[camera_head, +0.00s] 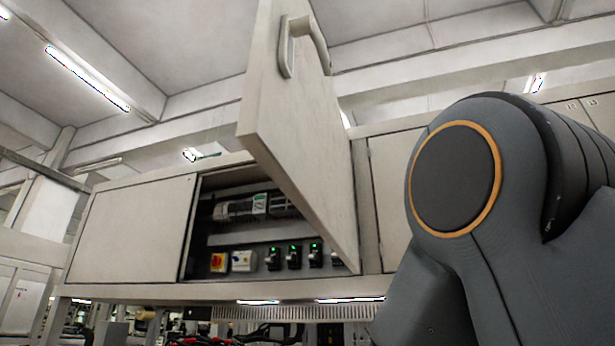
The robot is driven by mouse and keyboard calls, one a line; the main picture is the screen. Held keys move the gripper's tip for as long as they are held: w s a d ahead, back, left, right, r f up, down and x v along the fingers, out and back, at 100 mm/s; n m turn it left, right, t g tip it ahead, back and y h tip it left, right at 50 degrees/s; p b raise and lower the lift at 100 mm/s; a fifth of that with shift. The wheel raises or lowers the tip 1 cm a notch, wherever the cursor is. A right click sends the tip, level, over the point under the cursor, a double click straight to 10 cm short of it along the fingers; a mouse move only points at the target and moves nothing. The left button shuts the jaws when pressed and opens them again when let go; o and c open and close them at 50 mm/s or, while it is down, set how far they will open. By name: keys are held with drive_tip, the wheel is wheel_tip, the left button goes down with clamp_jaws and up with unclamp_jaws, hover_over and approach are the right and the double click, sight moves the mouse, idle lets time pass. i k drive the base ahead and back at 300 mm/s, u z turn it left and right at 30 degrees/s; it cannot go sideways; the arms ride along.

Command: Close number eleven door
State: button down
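A beige cabinet door (300,130) stands swung open toward me, hinged at its right side, with a curved handle (305,44) near its top. I cannot read a number on it. My arm's large grey joint fills the right side of the view. My gripper is not in view.
A closed panel (130,230) is left of the opening. More closed doors (393,190) are to the right, partly hidden by my arm. A ledge (220,291) runs under the cabinets. Cables and equipment (270,334) sit below it.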

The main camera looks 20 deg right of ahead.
sight(290, 121)
drive_tip(key=u, duration=0.4)
drive_tip(key=k, duration=1)
drive_tip(key=z, duration=0.95)
